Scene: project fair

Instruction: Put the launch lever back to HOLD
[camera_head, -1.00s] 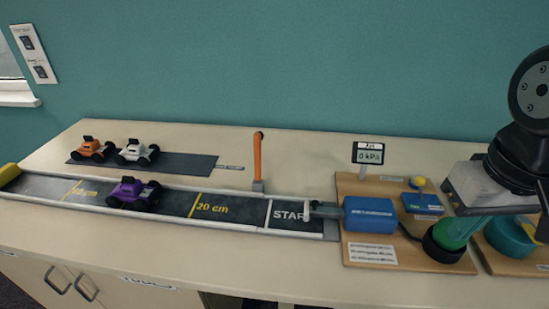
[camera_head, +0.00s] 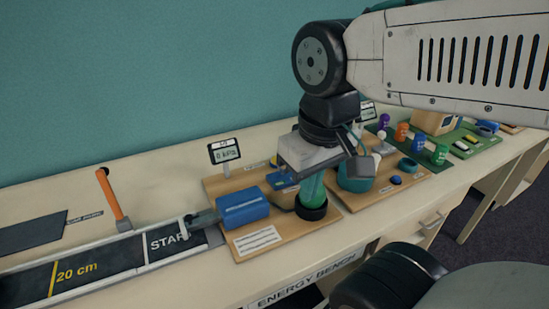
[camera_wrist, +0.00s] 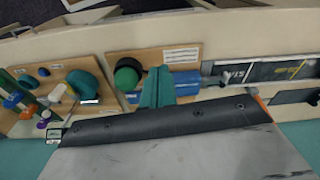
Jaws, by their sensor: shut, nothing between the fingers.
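My gripper hangs over the board's right part, close to a green bulb in a black ring (camera_head: 313,212). In the wrist view its teal fingers (camera_wrist: 157,76) are together and empty, beside the green bulb (camera_wrist: 127,78). The lever is not clearly visible there; the gripper may hide it.
A blue cylinder (camera_head: 242,208) lies at the START end of the track (camera_head: 120,259). An orange post (camera_head: 110,196) rises beside the track. More exhibits fill the bench to the right, including a teal round part (camera_head: 355,176).

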